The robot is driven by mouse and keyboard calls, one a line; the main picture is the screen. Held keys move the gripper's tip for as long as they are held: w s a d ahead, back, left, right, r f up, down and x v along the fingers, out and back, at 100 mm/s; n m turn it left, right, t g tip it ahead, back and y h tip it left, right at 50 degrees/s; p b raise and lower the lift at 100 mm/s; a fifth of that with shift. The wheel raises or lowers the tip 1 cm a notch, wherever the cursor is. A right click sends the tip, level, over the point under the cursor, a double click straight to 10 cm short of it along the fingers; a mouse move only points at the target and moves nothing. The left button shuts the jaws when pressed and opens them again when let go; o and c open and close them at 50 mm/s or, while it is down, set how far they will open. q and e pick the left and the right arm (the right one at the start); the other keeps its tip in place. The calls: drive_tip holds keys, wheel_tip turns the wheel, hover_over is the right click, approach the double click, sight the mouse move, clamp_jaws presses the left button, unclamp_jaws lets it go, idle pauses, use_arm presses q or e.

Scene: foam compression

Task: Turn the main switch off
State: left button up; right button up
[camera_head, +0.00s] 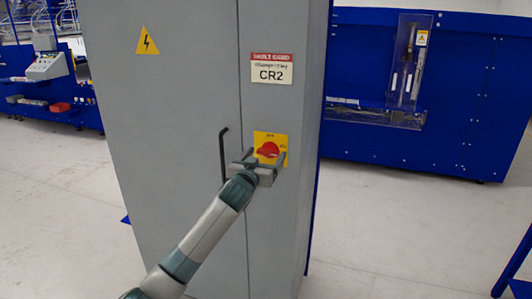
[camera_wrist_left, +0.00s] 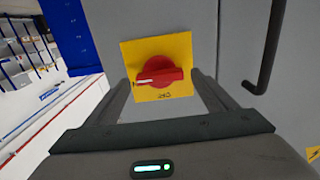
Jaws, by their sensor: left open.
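The main switch is a red rotary knob (camera_head: 268,150) on a yellow plate (camera_head: 284,139), set on the right part of a tall grey cabinet (camera_head: 190,90). In the left wrist view the red knob (camera_wrist_left: 160,75) shows on its yellow plate (camera_wrist_left: 180,46), with a white mark at its left end. My left gripper (camera_head: 266,157) is open in front of the switch. In the left wrist view its two fingers (camera_wrist_left: 158,90) stand apart, one to each side of the knob's lower part. I cannot tell whether they touch it. My right gripper is not in view.
A dark door handle (camera_head: 223,153) stands out left of the switch; it also shows in the left wrist view (camera_wrist_left: 270,50). A CR2 label (camera_head: 271,70) sits above the switch. Blue benches (camera_head: 450,95) stand behind.

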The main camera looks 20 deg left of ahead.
use_arm(q)
drive_tip(key=shift+w, duration=0.5)
drive_tip(key=c, duration=1.1)
drive_tip(key=shift+o, duration=0.2)
